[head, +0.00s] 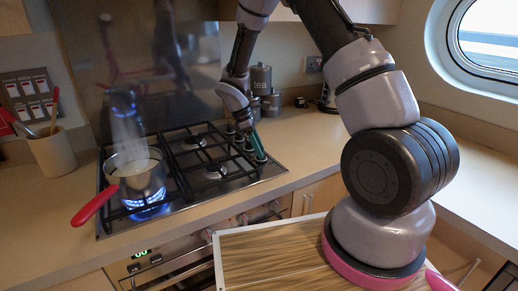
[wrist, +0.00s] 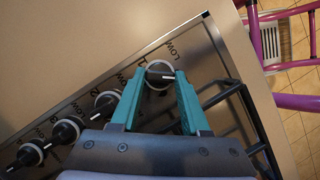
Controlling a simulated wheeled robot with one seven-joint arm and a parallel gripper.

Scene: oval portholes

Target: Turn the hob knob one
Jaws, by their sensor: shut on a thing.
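The hob (head: 222,188) is a dark-edged steel panel with black grates, set in the counter. In the wrist view, a row of black knobs with pale collars runs along the hob panel (wrist: 215,62). My gripper (wrist: 160,76), with teal fingers, is shut on the end knob (wrist: 160,70), one finger on each side. Other knobs (wrist: 107,103) stand free to the lower left. In the head view my gripper (head: 258,146) is down at the hob's right edge, and the gripped knob is mostly hidden.
A pan (head: 137,180) with a red handle steams over a blue flame (head: 146,205) on the left. A utensil pot (head: 52,152) stands left of the hob. Grey canisters (head: 262,80) stand behind my gripper. The counter to the right (head: 305,140) is mostly clear.

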